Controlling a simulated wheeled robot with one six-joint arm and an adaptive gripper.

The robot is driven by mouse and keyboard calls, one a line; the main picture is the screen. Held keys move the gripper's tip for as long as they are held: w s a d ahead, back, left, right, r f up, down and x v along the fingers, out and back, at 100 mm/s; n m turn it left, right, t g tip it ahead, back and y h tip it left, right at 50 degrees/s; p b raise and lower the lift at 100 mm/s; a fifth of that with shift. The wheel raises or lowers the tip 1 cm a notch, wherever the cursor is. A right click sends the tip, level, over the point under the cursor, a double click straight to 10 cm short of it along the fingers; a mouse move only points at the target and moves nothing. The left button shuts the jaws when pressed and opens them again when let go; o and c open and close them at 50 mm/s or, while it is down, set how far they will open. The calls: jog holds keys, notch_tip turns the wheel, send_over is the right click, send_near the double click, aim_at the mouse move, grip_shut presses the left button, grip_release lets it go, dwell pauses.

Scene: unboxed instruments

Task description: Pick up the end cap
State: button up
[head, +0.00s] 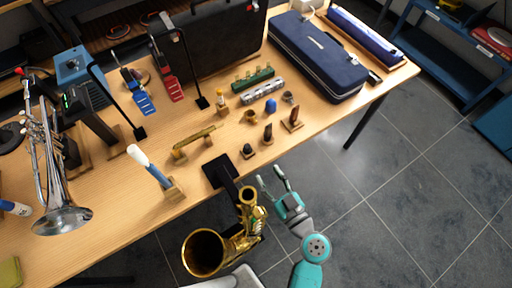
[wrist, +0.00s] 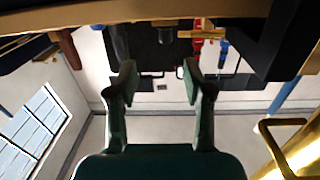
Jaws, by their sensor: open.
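My gripper (head: 269,176) is open and empty, off the front edge of the table, just right of the saxophone. In the wrist view its two fingers (wrist: 158,82) stand apart with nothing between them. I cannot tell for sure which small piece is the end cap. A small black plug-like piece (head: 247,149) stands on a wooden base near the front edge, beyond my gripper. A small blue cap-like piece (head: 270,105) stands further back.
The wooden table (head: 110,218) holds several small parts, including dark mouthpiece-like pieces (head: 268,134) on wooden bases. A brass saxophone (head: 206,252) stands left of my gripper. A blue case (head: 318,55) lies at the back right. Open floor (head: 400,180) is to the right.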

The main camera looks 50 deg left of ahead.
aim_at(249, 149)
jog(key=shift+n+g+y, duration=0.3)
jog(key=shift+n+g, duration=0.1)
jog(key=a, duration=0.4)
jog(key=a+r, duration=0.1)
jog(key=a, duration=0.1)
jog(key=shift+a, duration=0.25)
jog(key=shift+w+a+f, duration=0.15)
jog(key=shift+w+a, duration=0.05)
jog(key=shift+a, duration=1.2)
jog(key=shift+w+a+f, duration=0.1)
jog(key=shift+w+a, duration=0.05)
jog(key=shift+a, duration=1.25)
jog(key=c, duration=0.9)
jog(key=shift+c, duration=0.3)
